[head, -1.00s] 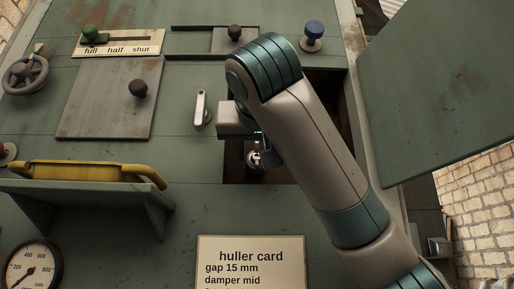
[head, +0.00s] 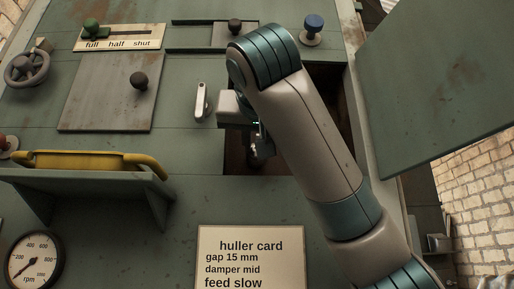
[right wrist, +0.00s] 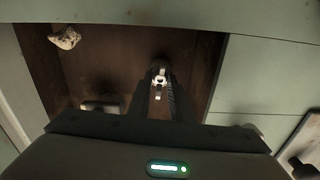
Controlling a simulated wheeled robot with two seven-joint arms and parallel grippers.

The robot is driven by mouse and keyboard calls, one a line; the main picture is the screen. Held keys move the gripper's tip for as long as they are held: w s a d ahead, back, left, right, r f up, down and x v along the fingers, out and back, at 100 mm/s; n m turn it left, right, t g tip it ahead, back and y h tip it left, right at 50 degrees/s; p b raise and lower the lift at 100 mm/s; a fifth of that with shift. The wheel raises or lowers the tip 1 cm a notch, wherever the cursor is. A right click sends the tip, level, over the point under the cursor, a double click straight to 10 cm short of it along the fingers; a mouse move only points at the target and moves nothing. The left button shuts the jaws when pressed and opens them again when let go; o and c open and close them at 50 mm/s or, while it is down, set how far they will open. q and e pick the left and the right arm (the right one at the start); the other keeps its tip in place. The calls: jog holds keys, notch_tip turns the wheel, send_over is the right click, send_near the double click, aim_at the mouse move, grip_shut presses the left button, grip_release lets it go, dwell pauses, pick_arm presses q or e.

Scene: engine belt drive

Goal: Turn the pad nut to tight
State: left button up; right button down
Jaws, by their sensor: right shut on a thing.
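My right gripper (head: 262,152) reaches into the dark open recess in the green machine front. In the right wrist view the gripper (right wrist: 157,100) has its dark fingers close together around a small bright metal nut (right wrist: 160,82), which I take as the pad nut. The nut sits in front of the brown back wall of the recess. In the head view the fingers and my arm hide most of the nut. Whether the nut is tight cannot be seen. My left gripper is not in view.
The recess (right wrist: 85,65) has close edges around my fingers. It also holds a pale lump (right wrist: 64,38) and a light bar-shaped part (right wrist: 100,107). An open green door (head: 440,85) stands at right. A small lever (head: 202,101) and a yellow-handled shelf (head: 90,160) are at left.

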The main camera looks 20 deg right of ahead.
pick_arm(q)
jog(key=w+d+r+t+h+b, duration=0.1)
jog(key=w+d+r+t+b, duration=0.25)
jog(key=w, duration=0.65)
pick_arm(e)
jog(key=m, duration=0.2)
jog(key=shift+f+m, duration=0.25)
jog(key=shift+m, duration=0.15)
jog(key=m+b, duration=0.2)
jog(key=m, duration=0.1)
jog(key=m+b, duration=0.1)
jog(key=m, duration=0.1)
jog(key=shift+m, duration=0.4)
jog(key=m+b, duration=0.1)
jog(key=m, duration=0.1)
jog(key=shift+r+m, duration=0.1)
jog(key=shift+m, duration=0.3)
jog(key=m, duration=0.4)
jog(key=shift+m, duration=0.3)
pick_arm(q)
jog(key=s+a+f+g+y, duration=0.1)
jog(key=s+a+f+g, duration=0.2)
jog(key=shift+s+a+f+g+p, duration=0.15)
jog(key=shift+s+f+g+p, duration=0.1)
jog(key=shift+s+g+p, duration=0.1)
pick_arm(e)
jog(key=shift+m, duration=0.5)
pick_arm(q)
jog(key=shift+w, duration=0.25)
